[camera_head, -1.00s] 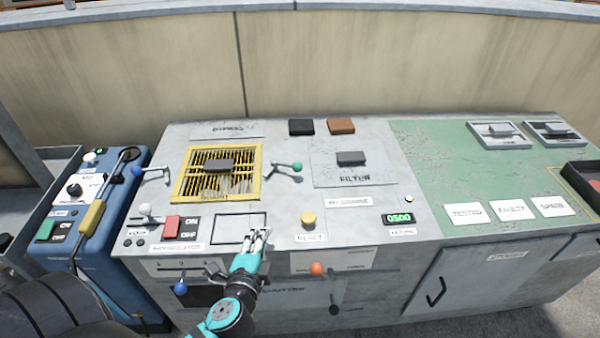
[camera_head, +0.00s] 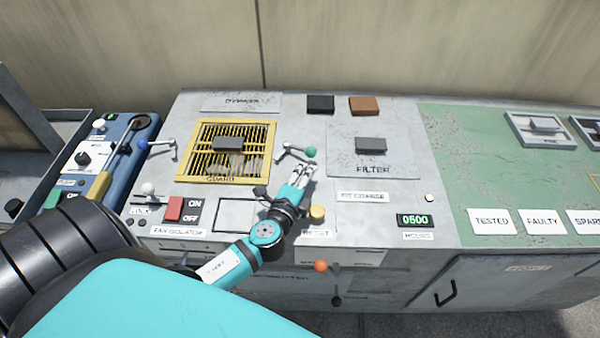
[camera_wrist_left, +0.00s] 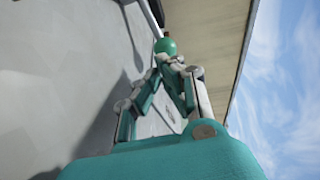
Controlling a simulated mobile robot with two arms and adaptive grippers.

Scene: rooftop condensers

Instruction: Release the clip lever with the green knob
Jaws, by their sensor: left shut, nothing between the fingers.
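The clip lever with the green knob (camera_head: 311,153) sits to the right of the yellow guard grille (camera_head: 187,150). Its metal arm (camera_head: 291,149) runs left from the knob to a pivot near the grille. My left gripper (camera_head: 306,168) is shut and empty, its fingertips just below the green knob. In the left wrist view the green knob (camera_wrist_left: 165,46) is right beyond the fingertips (camera_wrist_left: 172,62); I cannot tell whether they touch. My right gripper is not in view.
A lever with a blue knob (camera_head: 142,144) is left of the grille. A yellow button (camera_head: 317,212) is beside my left gripper. The filter panel (camera_head: 400,170) with a dark handle lies to the right. A red switch (camera_head: 174,208) is at the front left.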

